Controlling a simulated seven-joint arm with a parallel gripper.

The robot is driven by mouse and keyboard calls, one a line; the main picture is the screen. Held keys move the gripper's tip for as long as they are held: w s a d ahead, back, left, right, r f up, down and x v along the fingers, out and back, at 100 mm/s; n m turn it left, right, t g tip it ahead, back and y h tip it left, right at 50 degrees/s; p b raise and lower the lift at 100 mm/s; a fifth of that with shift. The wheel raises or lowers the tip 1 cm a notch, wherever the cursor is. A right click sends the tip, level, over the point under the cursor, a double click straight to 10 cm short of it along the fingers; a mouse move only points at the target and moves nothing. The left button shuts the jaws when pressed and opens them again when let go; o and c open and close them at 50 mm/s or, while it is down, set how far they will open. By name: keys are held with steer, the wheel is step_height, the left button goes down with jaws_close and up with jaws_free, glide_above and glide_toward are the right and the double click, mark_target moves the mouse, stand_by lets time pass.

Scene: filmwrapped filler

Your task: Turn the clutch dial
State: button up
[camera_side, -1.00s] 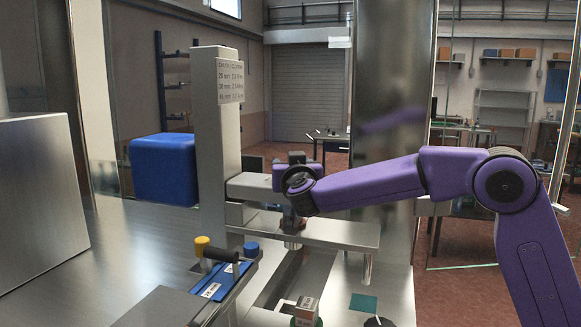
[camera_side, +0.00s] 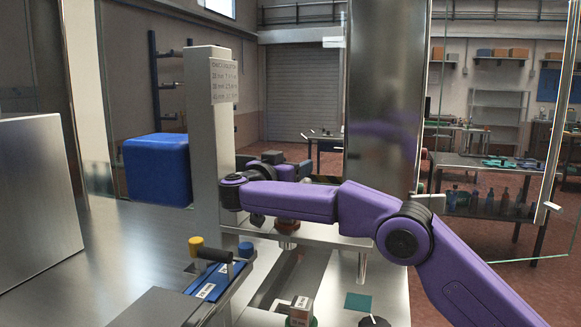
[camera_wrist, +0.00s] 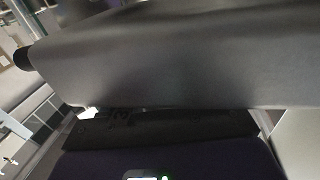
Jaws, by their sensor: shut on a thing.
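The clutch dial appears to be the small dark red round part (camera_side: 287,227) on the machine head, just above a short metal spindle. My forearm crosses in front and covers its upper side. My gripper (camera_side: 280,160) is mostly hidden behind my purple forearm at the head. It is shut, apparently on the dial, but the side view hides the contact. In the wrist view a large grey surface fills most of the picture above the dark gripper body (camera_wrist: 160,128). The fingertips and the dial cannot be made out there.
A grey post (camera_side: 212,135) with a printed label rises left of the head, a blue box (camera_side: 156,170) behind it. A rail with blue and yellow parts (camera_side: 197,243) is in front. A black knob (camera_side: 374,322) and a teal pad (camera_side: 359,301) lie low right.

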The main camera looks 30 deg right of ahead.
steer(key=shift+d+m+g, duration=0.1)
steer(key=shift+m+g, duration=0.2)
steer(key=shift+g, duration=0.1)
stand_by(0.3)
steer(key=o, duration=1)
steer(key=shift+c, duration=0.2)
steer(key=v, duration=0.7)
steer(key=shift+a, duration=0.25)
